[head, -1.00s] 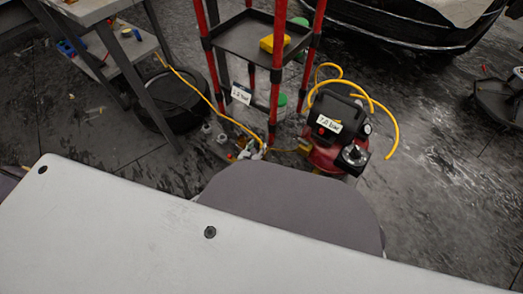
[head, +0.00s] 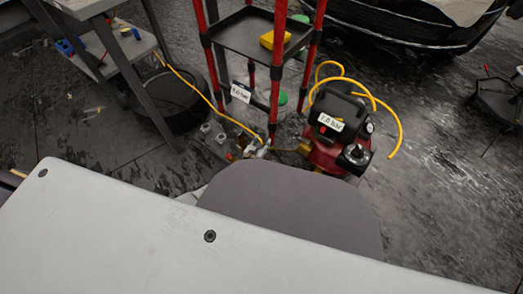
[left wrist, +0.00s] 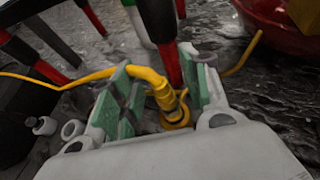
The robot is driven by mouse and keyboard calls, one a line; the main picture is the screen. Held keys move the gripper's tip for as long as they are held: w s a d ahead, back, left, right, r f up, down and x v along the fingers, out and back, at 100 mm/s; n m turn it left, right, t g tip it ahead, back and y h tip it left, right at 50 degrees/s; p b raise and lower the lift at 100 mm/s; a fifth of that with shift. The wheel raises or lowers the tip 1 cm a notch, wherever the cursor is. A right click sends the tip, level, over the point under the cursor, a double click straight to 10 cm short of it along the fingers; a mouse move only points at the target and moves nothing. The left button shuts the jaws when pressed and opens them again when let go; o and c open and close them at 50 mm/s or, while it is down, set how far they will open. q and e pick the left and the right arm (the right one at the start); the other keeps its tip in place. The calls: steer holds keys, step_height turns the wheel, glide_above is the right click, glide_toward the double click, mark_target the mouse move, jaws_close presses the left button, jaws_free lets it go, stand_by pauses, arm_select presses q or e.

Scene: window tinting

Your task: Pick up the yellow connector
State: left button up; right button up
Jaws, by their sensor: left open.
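The yellow connector (left wrist: 168,100) shows in the left wrist view as a ribbed yellow fitting at the end of a yellow hose (left wrist: 90,78). It stands between the green-padded fingers of my left gripper (left wrist: 160,85), which is open. I cannot tell whether either pad touches it. My right gripper is not in view.
A red and black compressor (head: 338,130) with a yellow coiled hose stands just right of the gripper. The red-post stand (head: 272,90) carries a dark tray (head: 240,42). A black round object (head: 180,105) and a grey table (head: 125,60) stand left. Dark floor is open at right.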

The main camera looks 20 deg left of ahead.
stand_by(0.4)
arm_select(q)
jaws_close()
